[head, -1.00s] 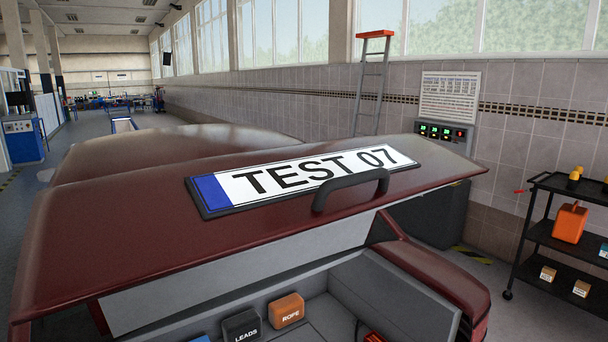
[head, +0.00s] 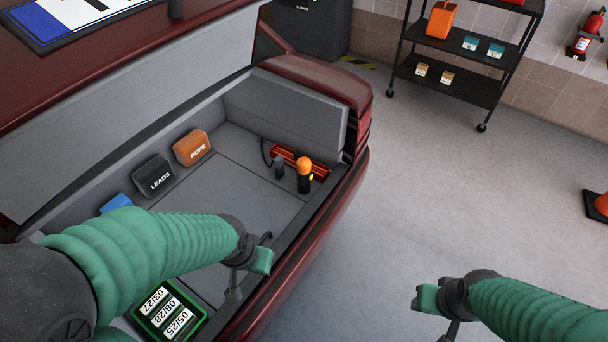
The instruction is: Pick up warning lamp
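The warning lamp (head: 304,178), with an orange dome on a black body and a small yellow patch, stands upright in the open car boot near its right end. My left gripper (head: 250,266) is over the boot's front edge, below and left of the lamp in the picture, apart from it. My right gripper (head: 432,300) is over the floor outside the boot, to the lower right of the lamp. Both grippers hold nothing visible; how far their jaws are apart is unclear.
A red-orange jack-like tool (head: 290,157) lies right behind the lamp, with a small dark item (head: 279,168) beside it. Boot (head: 250,200) also holds an orange ROPE bag (head: 192,148), black LEADS bag (head: 153,175), blue item (head: 116,203) and green-framed date display (head: 168,312).

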